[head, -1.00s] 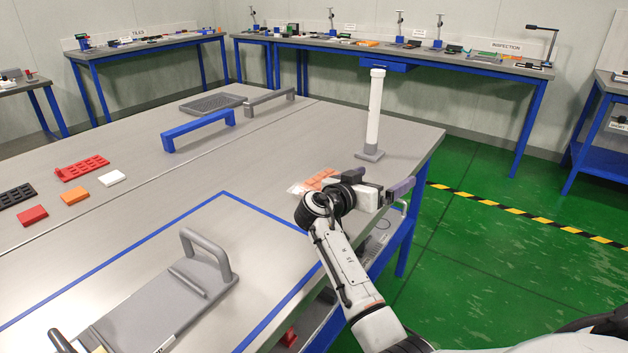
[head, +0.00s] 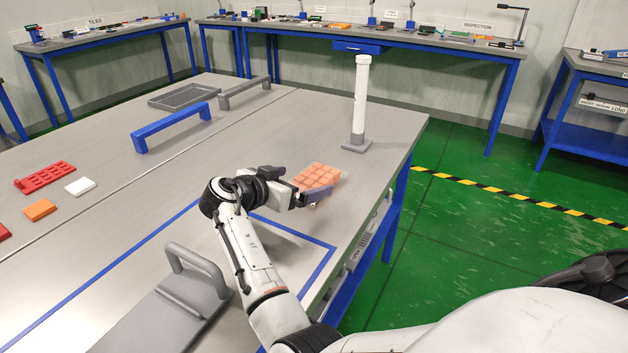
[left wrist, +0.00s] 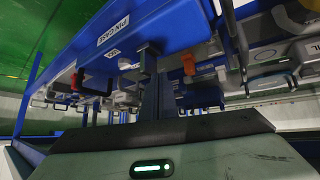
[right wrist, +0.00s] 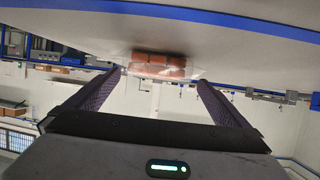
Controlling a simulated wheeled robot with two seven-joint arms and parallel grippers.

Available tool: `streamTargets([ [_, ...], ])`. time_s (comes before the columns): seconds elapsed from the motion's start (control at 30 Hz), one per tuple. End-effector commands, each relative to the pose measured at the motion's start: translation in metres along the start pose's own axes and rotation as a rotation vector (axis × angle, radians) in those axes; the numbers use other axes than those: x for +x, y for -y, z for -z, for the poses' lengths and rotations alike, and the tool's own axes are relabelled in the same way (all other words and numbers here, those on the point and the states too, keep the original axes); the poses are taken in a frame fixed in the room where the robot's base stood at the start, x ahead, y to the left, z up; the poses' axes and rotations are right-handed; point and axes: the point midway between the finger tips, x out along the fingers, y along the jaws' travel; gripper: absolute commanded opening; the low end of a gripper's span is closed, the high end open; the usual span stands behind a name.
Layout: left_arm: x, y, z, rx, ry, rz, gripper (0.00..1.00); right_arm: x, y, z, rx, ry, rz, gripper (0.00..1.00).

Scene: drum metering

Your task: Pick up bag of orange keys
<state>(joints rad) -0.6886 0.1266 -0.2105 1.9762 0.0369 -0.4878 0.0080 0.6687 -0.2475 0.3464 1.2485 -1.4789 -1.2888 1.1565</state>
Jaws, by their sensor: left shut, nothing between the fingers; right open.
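The bag of orange keys (head: 318,176) is a clear bag with orange square pieces in it. It lies flat on the grey table, in front of the white post. My right gripper (head: 307,194) is open and empty, close to the bag's near side and partly overlapping it in the head view. In the right wrist view the bag (right wrist: 160,66) shows ahead, between the two open fingers (right wrist: 159,80). I cannot tell whether a finger touches it. My left gripper (left wrist: 157,96) is shut and empty in the left wrist view, near blue shelving, and is out of the head view.
A white post (head: 360,100) on a grey base stands behind the bag. A blue handle bar (head: 172,127), a grey tray (head: 185,95) and red, orange and white tiles (head: 40,209) lie to the left. A grey handled plate (head: 160,320) is in front. The table's right edge is near.

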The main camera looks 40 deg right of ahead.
Motion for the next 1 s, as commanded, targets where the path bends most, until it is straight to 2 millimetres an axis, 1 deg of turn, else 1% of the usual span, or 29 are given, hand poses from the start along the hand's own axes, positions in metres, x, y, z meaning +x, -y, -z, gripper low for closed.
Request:
streamTargets([
  [0.2, -0.006, 0.001, 0.004, -0.003, 0.003, 0.002, 0.0, 0.029, -0.008, 0.004, 0.0, 0.0, -0.002, 1.0],
  [0.33, -0.005, 0.002, 0.0, -0.004, 0.009, 0.004, 0.0, 0.046, -0.007, 0.002, -0.002, 0.0, 0.0, 1.0],
  [0.43, -0.004, 0.003, -0.003, -0.003, 0.014, 0.005, 0.0, 0.051, -0.007, 0.001, -0.001, 0.001, 0.001, 1.0],
  [0.63, -0.004, 0.004, -0.003, -0.002, 0.014, 0.006, 0.0, 0.052, -0.007, 0.001, -0.001, 0.001, 0.001, 1.0],
  [0.67, -0.004, 0.004, -0.003, -0.002, 0.013, 0.006, 0.0, 0.052, -0.007, 0.001, -0.001, 0.001, 0.001, 0.97],
  [0.9, -0.005, 0.004, 0.001, -0.001, 0.007, 0.007, 0.0, 0.051, -0.007, 0.001, -0.001, 0.0, 0.001, 0.56],
  [0.93, -0.005, 0.004, 0.001, -0.001, 0.006, 0.007, 0.0, 0.051, -0.007, 0.001, -0.001, 0.0, 0.001, 0.52],
  [1.0, -0.005, 0.004, 0.003, -0.001, 0.004, 0.007, 0.0, 0.051, -0.007, 0.002, 0.0, -0.001, 0.002, 0.52],
])
